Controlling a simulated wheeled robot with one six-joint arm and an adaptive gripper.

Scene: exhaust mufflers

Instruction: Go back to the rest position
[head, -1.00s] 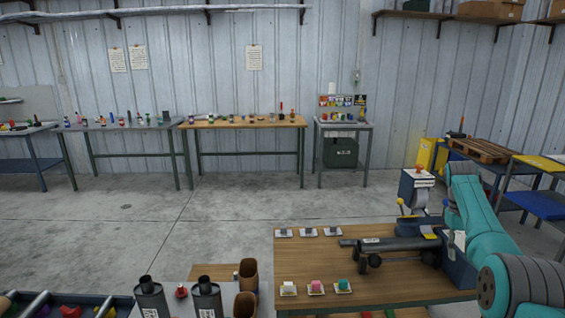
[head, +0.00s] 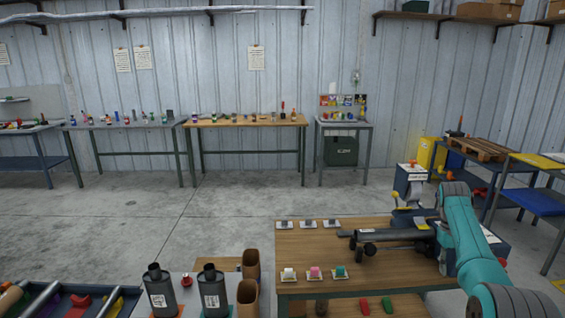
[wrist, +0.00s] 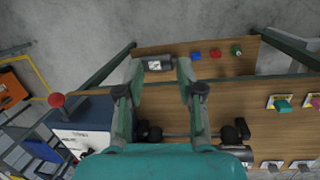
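My gripper (wrist: 158,72) is open in the wrist view, its two fingers apart with nothing held between them. It points down over the wooden table (wrist: 215,97), near its edge. A dark muffler (head: 392,234) lies on a stand with black rollers on the table in the head view. In the wrist view the rollers (wrist: 153,134) show just ahead of my wrist, partly hidden by it. In the head view my teal arm reaches in from the right, and the gripper's fingers cannot be made out there.
Pink (head: 315,272), white and teal pieces sit on small plates at the table's front. A blue-and-white machine with a red knob (wrist: 57,100) stands close beside my gripper. Two upright dark canisters (head: 161,290) stand front left. The floor behind is clear.

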